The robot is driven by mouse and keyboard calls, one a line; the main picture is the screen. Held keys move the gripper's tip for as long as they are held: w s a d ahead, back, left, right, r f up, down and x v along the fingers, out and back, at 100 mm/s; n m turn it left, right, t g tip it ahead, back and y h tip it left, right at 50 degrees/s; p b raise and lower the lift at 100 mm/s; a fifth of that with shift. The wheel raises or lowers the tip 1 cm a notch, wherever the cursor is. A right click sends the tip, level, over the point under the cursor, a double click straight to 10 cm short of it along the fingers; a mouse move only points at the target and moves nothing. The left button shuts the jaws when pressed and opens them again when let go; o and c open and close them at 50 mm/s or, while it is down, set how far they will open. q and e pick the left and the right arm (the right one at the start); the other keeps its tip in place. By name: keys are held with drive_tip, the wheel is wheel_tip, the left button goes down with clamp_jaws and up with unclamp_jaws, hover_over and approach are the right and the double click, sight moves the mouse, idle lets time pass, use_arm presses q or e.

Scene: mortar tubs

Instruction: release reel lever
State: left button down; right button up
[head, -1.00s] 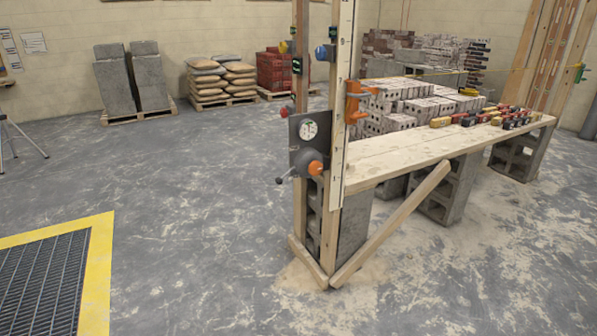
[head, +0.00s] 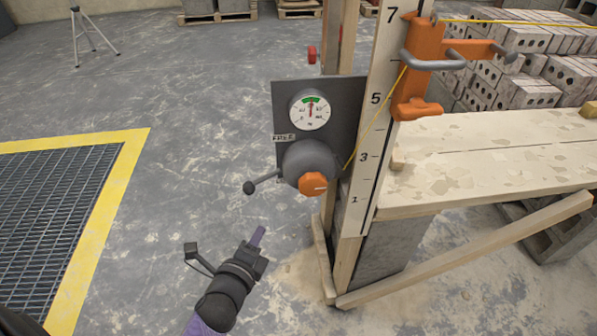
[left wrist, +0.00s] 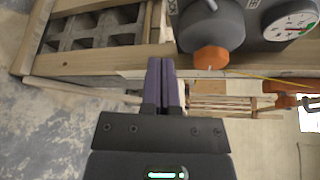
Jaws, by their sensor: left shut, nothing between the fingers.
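The reel lever (head: 263,181) is a thin dark rod with a round knob, sticking out left from the grey reel drum (head: 310,160). A "FREE" label sits just above it. An orange knob (head: 313,184) is on the drum's front; the drum (left wrist: 211,25) and orange knob (left wrist: 211,57) also show at the top of the left wrist view. My left gripper (head: 257,237) is below the lever and drum, apart from both. Its purple fingers (left wrist: 162,83) are together with nothing between them. The lever's knob is not clear in the left wrist view. My right gripper is not seen.
A round gauge (head: 310,110) is on the dark plate above the drum. An orange clamp (head: 420,65) with grey handles holds a yellow line at the numbered post (head: 376,120). A plank bench (head: 490,160) and diagonal brace (head: 470,250) stand right. The floor left is open, with a yellow-edged grate (head: 125,150).

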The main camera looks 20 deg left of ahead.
sight(263, 180)
use_arm(q)
drive_tip(key=b+x, duration=0.4)
drive_tip(key=x, duration=0.6)
drive_tip(key=a+r, duration=0.1)
drive_tip(key=s+a+r, duration=0.1)
drive_tip(key=a, duration=0.1)
drive_tip(key=shift+a+r+p, duration=0.15)
drive_tip(key=shift+a+p, duration=0.05)
drive_tip(key=shift+p, duration=0.2)
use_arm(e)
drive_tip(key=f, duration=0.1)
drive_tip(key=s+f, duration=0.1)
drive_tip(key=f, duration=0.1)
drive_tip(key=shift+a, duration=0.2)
use_arm(q)
drive_tip(key=shift+s+a+r+m+p, duration=0.15)
drive_tip(key=shift+r+m+p, duration=0.1)
drive_tip(key=shift+m+p, duration=0.25)
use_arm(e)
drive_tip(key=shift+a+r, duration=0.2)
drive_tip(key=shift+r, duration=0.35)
